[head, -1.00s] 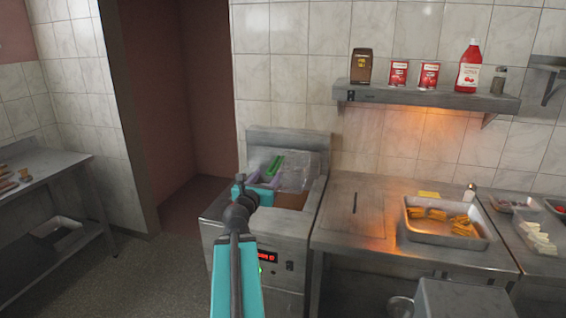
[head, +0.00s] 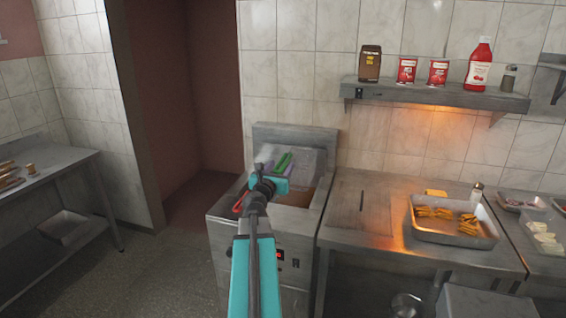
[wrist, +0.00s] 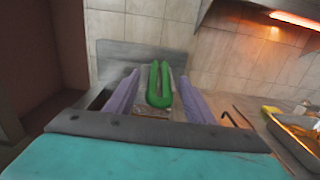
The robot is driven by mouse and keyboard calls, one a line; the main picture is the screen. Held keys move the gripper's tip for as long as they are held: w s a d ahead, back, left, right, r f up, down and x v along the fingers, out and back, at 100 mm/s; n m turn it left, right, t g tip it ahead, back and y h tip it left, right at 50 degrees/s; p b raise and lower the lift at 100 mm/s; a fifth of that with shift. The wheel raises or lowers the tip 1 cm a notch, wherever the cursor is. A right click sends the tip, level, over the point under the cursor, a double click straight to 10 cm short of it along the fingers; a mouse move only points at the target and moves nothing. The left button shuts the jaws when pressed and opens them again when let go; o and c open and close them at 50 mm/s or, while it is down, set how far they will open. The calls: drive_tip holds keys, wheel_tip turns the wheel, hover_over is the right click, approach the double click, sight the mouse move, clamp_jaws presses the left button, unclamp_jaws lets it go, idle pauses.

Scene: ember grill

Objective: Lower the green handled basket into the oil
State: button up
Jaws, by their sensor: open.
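The green handle (head: 283,162) of a basket stands up at the back of the fryer (head: 228,232). In the wrist view the looped green handle (wrist: 154,92) shows between the two purple fingers of my gripper (wrist: 159,76), which are spread apart with gaps on both sides. In the head view my gripper (head: 272,165) is above the fryer, close to the handle. The basket's mesh is mostly hidden behind my gripper. Brown oil (head: 298,197) shows in the fryer's right part.
A red handle (head: 240,201) shows at the fryer's left side. A steel counter (head: 350,235) adjoins on the right, with a tray of fries (head: 452,238). A side table (head: 60,180) stands at left.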

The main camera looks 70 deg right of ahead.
drive_tip(key=shift+w+d, duration=0.2)
drive_tip(key=shift+d, duration=2)
clamp_jaws()
drive_tip(key=c, duration=0.9)
unclamp_jaws()
drive_tip(key=c, duration=0.3)
clamp_jaws()
drive_tip(key=shift+r, duration=0.1)
drive_tip(key=shift+r, duration=0.1)
